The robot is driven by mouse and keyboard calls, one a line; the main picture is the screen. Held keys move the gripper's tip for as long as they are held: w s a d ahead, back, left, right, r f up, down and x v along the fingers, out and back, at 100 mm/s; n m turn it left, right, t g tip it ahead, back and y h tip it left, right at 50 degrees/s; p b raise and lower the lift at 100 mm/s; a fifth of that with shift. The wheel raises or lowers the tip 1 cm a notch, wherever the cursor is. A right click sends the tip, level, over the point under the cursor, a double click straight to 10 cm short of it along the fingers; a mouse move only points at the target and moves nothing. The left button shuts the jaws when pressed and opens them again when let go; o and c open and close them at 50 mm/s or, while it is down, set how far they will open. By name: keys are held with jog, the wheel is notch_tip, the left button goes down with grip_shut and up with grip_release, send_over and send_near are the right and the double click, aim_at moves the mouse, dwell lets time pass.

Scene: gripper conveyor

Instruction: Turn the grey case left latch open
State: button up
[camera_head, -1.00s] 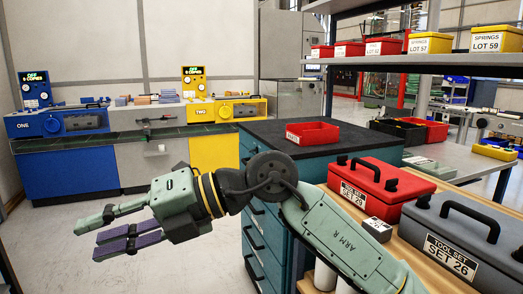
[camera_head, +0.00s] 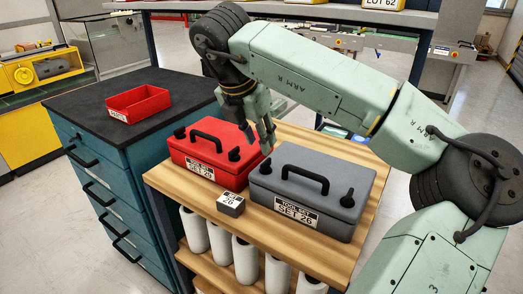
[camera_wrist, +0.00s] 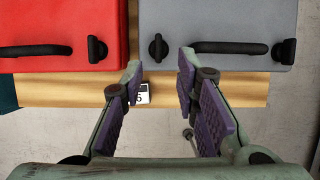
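The grey case (camera_head: 300,222), labelled SET 26, sits on the wooden top, with a dark handle on its lid. Its left latch (camera_head: 265,167) is a small dark knob by the lid's left end; in the wrist view this left latch (camera_wrist: 158,47) stands just beyond and between my fingertips. The right latch (camera_head: 347,198) also shows in the wrist view (camera_wrist: 285,51). My gripper (camera_head: 259,147) points down above the neighbouring cases. In the wrist view my gripper (camera_wrist: 160,68) is open and empty, its fingers on either side of the latch's line. I cannot tell contact.
A red case (camera_head: 205,163) stands close on the left, with a narrow gap. A small labelled block (camera_head: 231,204) lies in front of the cases. A dark-topped teal cabinet (camera_head: 75,100) with an open red bin (camera_head: 140,103) is at left. White cylinders (camera_head: 245,262) stand below.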

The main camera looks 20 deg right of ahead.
aim_at(266, 161)
jog(key=p+x, duration=0.2)
jog(key=x, duration=0.6)
jog(key=shift+a, duration=0.1)
grip_shut()
